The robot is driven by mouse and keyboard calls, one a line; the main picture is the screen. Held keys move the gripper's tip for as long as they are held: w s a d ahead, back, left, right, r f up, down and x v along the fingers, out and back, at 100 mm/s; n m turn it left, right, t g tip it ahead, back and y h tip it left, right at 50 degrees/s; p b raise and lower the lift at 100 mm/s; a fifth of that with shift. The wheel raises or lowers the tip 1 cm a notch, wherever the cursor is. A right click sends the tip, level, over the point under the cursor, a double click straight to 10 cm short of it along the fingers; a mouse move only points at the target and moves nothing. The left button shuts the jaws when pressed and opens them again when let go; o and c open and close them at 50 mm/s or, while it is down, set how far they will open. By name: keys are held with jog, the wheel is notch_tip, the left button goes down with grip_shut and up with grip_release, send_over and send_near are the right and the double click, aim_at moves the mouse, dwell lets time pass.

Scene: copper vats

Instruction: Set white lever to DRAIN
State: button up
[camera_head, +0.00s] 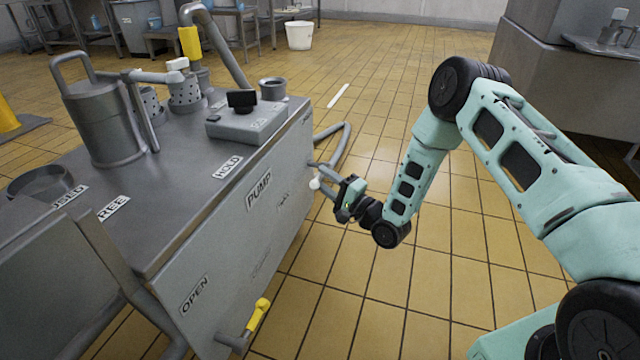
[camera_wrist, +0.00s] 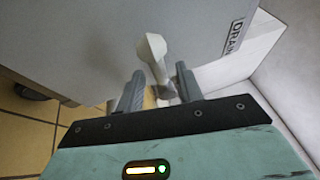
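The white lever (camera_head: 314,183) sticks out low on the far end of the grey cabinet's front in the head view. In the wrist view the white lever (camera_wrist: 152,48) has a pale, wider tip, and its stem runs down between my fingers. My gripper (camera_head: 336,188) is close beside the lever. In the wrist view my gripper (camera_wrist: 159,72) is open, with one finger on each side of the stem and small gaps showing. A DRAIN label (camera_wrist: 235,36) is on the panel to the right of the lever. The lever's pivot is hidden.
The grey cabinet (camera_head: 225,215) bears PUMP, HOLD and OPEN labels. A yellow lever (camera_head: 258,314) sticks out at its near lower front. A metal canister (camera_head: 100,125) and a control box (camera_head: 245,120) stand on top. A grey pipe (camera_head: 340,145) curves beyond the lever.

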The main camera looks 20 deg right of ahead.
jog(key=shift+b+x, duration=0.3)
jog(key=shift+x, duration=0.8)
grip_shut()
